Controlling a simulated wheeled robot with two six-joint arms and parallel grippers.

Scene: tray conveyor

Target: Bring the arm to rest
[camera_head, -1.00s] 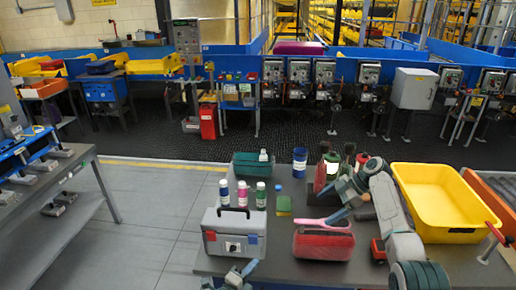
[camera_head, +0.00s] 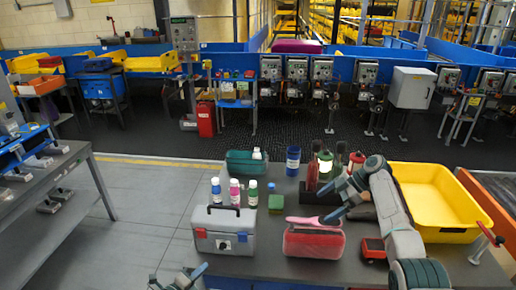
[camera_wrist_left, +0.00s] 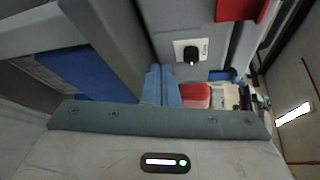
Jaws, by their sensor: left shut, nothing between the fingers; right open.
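My left gripper (camera_head: 180,279) is low at the bottom edge of the head view, left of and in front of the grey toolbox, apart from it. Its blue fingers (camera_wrist_left: 161,85) are together and empty in the left wrist view. My right gripper (camera_head: 328,203) is open, its fingers spread above the red container with a pink rim (camera_head: 314,240). No object shows between them.
The grey toolbox (camera_head: 225,237) stands at the table's front left; its black knob (camera_wrist_left: 191,54) shows close in the left wrist view. Several bottles (camera_head: 234,192), a green bin (camera_head: 240,165) and a yellow tub (camera_head: 425,228) share the table. Open floor (camera_head: 150,215) lies left.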

